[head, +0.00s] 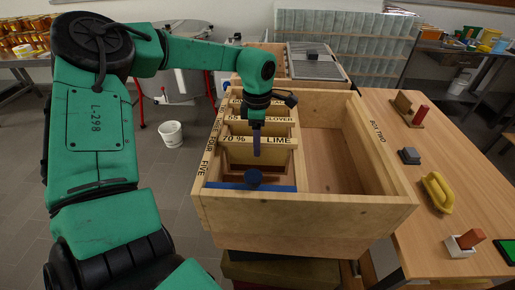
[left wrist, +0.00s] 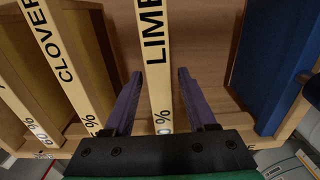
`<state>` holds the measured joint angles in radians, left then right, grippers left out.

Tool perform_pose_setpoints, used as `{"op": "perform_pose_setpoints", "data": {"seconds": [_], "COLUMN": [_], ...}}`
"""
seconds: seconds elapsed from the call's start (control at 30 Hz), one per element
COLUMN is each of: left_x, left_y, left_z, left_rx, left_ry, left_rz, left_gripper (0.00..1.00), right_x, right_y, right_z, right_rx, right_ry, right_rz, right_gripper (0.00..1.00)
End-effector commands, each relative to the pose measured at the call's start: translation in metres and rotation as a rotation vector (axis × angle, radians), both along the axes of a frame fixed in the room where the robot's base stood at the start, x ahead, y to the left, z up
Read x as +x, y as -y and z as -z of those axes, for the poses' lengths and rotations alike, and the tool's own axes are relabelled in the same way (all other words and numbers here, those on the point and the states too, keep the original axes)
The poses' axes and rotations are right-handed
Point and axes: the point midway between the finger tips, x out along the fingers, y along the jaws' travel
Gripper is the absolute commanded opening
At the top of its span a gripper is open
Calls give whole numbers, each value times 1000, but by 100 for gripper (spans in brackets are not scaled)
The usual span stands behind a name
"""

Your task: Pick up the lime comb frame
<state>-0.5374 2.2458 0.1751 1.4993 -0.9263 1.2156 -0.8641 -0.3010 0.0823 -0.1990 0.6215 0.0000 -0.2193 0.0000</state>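The lime comb frame (head: 281,141) hangs in the left part of a wooden box, its pale top bar marked "70 % LIME". My left gripper (head: 257,152) is over the middle of that bar, pointing down. In the left wrist view, the lime frame's bar (left wrist: 154,55) runs between the two purple fingers of my left gripper (left wrist: 160,76). The fingers are apart, one on each side of the bar, with a gap showing on the right side. The clover frame (head: 274,120) hangs just behind. My right gripper is not in view.
The box (head: 310,215) has an empty right compartment. A blue board with a dark knob (head: 254,178) stands in front of the lime frame. The table (head: 420,220) at right holds a yellow tool (head: 437,192) and small blocks. A white bucket (head: 171,133) stands on the floor.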

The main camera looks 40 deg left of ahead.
Motion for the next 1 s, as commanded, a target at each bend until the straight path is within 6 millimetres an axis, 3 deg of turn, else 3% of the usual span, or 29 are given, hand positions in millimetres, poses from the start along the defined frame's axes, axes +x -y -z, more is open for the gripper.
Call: {"op": "perform_pose_setpoints", "data": {"seconds": [0.03,0.1,0.13,1.0], "left_x": [0,0,0,1], "left_y": [0,0,0,0], "left_z": [0,0,0,-2], "left_rx": [1,1,1,0], "left_ry": [1,1,1,2], "left_rz": [0,0,0,0], "left_gripper": [33,6,0,0], "right_x": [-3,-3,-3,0], "right_y": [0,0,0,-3], "right_z": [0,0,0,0], "right_rx": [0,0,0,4], "right_ry": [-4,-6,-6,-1], "right_rz": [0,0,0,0], "right_gripper": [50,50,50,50]}}
